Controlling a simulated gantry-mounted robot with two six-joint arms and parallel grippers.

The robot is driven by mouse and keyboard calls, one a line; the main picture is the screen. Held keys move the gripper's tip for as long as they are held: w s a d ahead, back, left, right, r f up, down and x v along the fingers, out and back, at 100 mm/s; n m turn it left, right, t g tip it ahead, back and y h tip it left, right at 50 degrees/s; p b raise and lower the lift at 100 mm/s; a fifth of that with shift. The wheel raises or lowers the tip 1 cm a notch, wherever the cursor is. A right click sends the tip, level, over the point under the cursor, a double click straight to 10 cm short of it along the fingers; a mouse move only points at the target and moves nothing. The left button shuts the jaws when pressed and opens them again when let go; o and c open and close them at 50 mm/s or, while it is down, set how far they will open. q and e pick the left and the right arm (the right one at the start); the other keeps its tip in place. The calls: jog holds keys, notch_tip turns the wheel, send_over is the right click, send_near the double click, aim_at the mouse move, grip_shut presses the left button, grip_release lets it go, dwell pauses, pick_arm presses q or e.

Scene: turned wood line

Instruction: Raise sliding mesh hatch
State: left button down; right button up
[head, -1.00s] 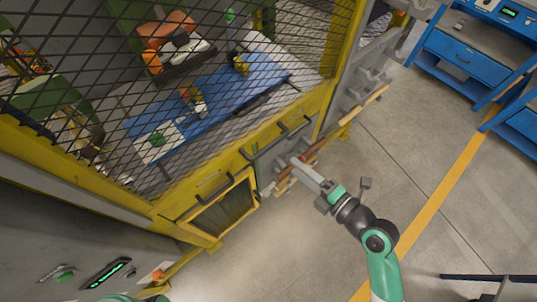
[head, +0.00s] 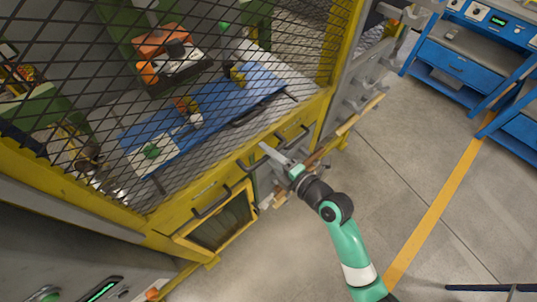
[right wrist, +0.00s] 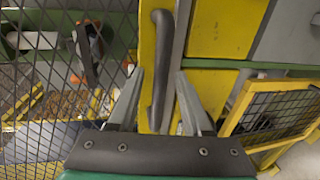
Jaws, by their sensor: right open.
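The large mesh hatch (head: 200,85) fills the upper left of the head view, with a yellow bottom rail (head: 182,208). Its mesh also shows at the left of the right wrist view (right wrist: 60,85). In that view a dark grey bar handle (right wrist: 161,65) stands on a yellow rail beside the mesh. My right gripper (right wrist: 160,75) is open, with one finger on each side of the handle in the picture. Whether the fingers touch it I cannot tell. In the head view my right gripper (head: 267,149) is at the rail. My left gripper is not in view.
Below the rail is a small yellow-framed mesh opening (head: 222,222), also at the right of the right wrist view. Behind the mesh are a blue surface (head: 215,105) and orange machine parts. Blue workbenches (head: 460,65) stand upper right.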

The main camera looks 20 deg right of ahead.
grip_shut()
jog(key=shift+r, duration=0.1)
dwell(1.3)
